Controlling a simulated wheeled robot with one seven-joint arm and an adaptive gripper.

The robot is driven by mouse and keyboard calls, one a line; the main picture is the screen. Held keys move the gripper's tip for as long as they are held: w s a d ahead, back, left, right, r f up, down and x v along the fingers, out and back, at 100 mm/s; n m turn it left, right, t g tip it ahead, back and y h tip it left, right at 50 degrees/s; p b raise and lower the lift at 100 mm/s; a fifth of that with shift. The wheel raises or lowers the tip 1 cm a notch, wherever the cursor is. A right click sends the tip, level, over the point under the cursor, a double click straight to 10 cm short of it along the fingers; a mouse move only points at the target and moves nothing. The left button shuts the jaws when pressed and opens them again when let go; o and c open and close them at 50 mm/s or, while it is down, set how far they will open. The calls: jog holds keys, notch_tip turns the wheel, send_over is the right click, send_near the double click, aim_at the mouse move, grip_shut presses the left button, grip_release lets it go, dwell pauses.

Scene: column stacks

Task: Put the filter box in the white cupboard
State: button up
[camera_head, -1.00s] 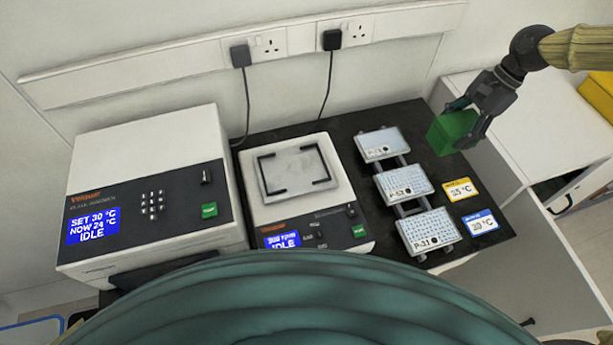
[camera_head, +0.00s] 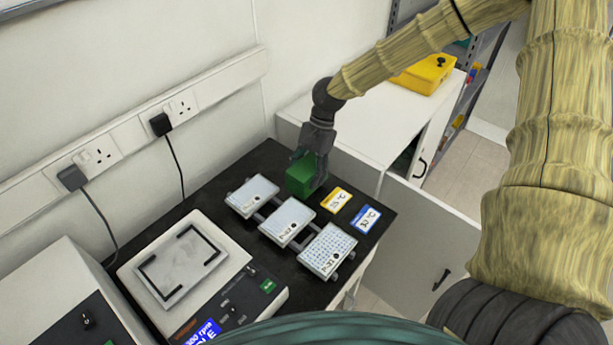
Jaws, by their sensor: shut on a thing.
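A green box (camera_head: 301,176), which I take to be the filter box, is held in my gripper (camera_head: 312,165). The gripper is shut on it, with its fingers along the box's sides. The box shows over the back right part of the black bench, beside the plates. I cannot tell whether it touches the bench. The white cupboard (camera_head: 350,130) stands to the right of the bench. Its door (camera_head: 405,245) stands open toward the front, with a dark handle. A narrow part of its dark inside shows; the rest is hidden.
Several labelled plates (camera_head: 287,221) stand on a rack on the black bench (camera_head: 225,188). Yellow and blue temperature cards (camera_head: 366,218) lie to their right. A shaker (camera_head: 185,262) is at left. A yellow case (camera_head: 424,73) sits on the cupboard top, which is otherwise clear.

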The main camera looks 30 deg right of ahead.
jog(key=shift+f, duration=1.1)
jog(key=shift+f, duration=0.2)
jog(key=o, duration=1.1)
jog(key=shift+r, duration=0.15)
